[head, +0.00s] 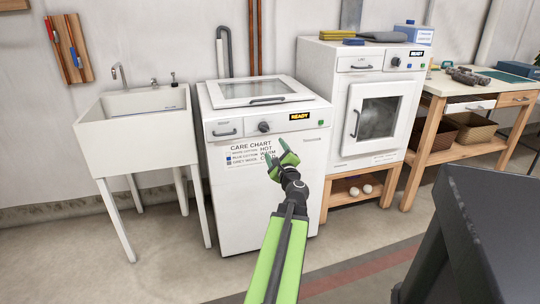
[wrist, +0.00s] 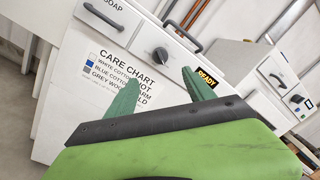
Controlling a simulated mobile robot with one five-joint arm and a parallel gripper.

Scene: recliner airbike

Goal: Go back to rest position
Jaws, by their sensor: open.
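My gripper (head: 281,157) is raised on my extended green arm in front of the white top-lid washer in the head view. In the wrist view my gripper (wrist: 162,95) shows two green fingers spread apart with nothing between them. The washer (head: 240,205) has its lid (head: 250,90) closed. Its front carries a dark knob (head: 264,127), a lit READY display (head: 299,116) and a care chart (wrist: 120,75). The fingers cover part of the chart in the head view. I cannot tell how far the fingertips are from the washer's front.
A white sink (head: 135,117) on legs stands left of the washer. A workbench (head: 470,90) is farther right. A dark object (head: 480,235) fills the lower right. Floor is clear at lower left.

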